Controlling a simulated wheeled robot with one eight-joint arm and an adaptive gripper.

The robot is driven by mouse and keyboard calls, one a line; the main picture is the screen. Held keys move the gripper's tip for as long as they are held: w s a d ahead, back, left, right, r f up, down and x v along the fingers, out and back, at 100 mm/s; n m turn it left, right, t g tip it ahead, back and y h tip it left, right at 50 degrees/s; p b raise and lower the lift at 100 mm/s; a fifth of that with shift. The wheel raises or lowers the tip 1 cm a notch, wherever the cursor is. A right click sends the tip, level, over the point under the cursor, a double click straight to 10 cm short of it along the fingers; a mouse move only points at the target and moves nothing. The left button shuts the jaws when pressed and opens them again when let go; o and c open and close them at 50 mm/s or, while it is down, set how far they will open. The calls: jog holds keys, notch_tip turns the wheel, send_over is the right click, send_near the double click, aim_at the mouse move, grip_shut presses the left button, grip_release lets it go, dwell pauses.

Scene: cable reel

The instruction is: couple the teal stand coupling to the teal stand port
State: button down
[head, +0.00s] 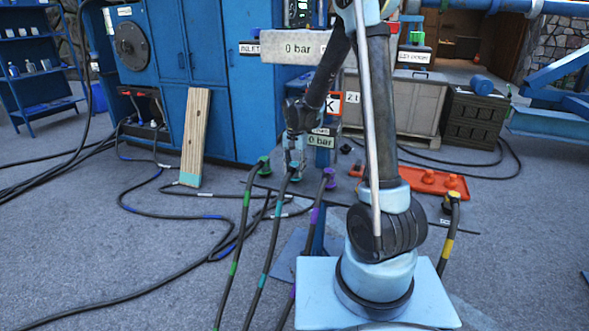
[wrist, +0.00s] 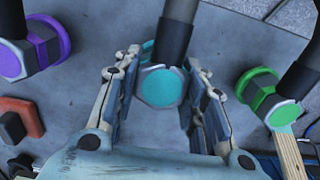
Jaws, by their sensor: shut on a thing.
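The teal stand coupling (head: 294,171) is the end of a black hose with teal bands, in the middle of the head view. In the wrist view its teal face (wrist: 161,87) points toward the camera, between the two fingers. My gripper (head: 295,160) reaches down to it, and the wrist view shows the fingers (wrist: 158,76) on either side of the coupling, shut on it. I cannot make out the teal stand port in either view; my arm hides part of the area behind it.
A green coupling (head: 263,162) stands close on the left and a purple one (head: 328,174) close on the right. A yellow-banded hose (head: 452,205) rises farther right. An orange tray (head: 425,181) and a leaning wooden board (head: 195,138) lie beyond. Loose hoses cover the left floor.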

jog(key=shift+f, duration=0.25)
jog(key=c, duration=0.9)
grip_release()
jog(key=shift+c, duration=0.2)
notch_tip(320, 180, up, 12)
jog(key=shift+f, duration=0.1)
